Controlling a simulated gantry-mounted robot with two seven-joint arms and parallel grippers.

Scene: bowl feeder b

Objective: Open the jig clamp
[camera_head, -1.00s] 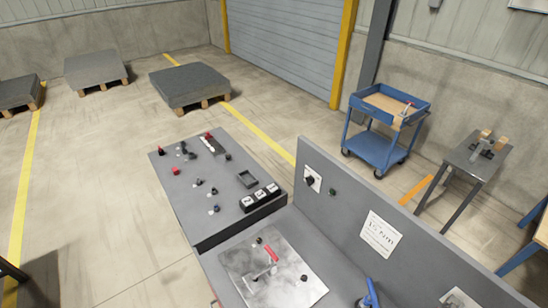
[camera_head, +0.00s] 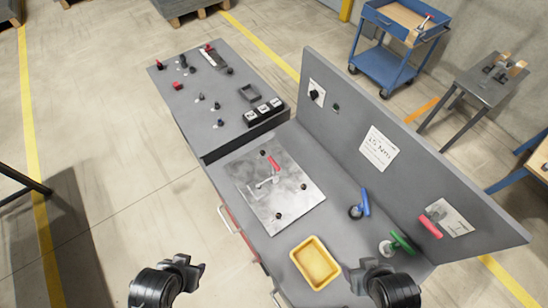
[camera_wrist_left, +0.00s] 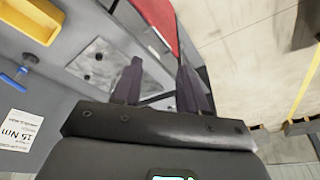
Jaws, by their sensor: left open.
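The jig clamp (camera_head: 267,181) has a red handle (camera_head: 273,163) and stands on a bright metal plate (camera_head: 285,208) on the workbench in the head view. My left gripper (camera_head: 190,267) is low in the picture, in front of the bench and apart from the clamp. In the left wrist view its two fingers (camera_wrist_left: 162,82) are spread with nothing between them. Part of the metal plate (camera_wrist_left: 95,60) shows there beyond the fingers; I cannot make out the clamp. My right gripper (camera_head: 366,268) is near the bench's front right, its jaw state unclear.
A yellow tray (camera_head: 316,263) sits on the bench near my right gripper. Blue (camera_head: 364,203), green (camera_head: 401,243) and red (camera_head: 430,227) handled tools stand by the upright back panel (camera_head: 400,150). A grey panel with knobs and buttons (camera_head: 215,95) adjoins at the far left.

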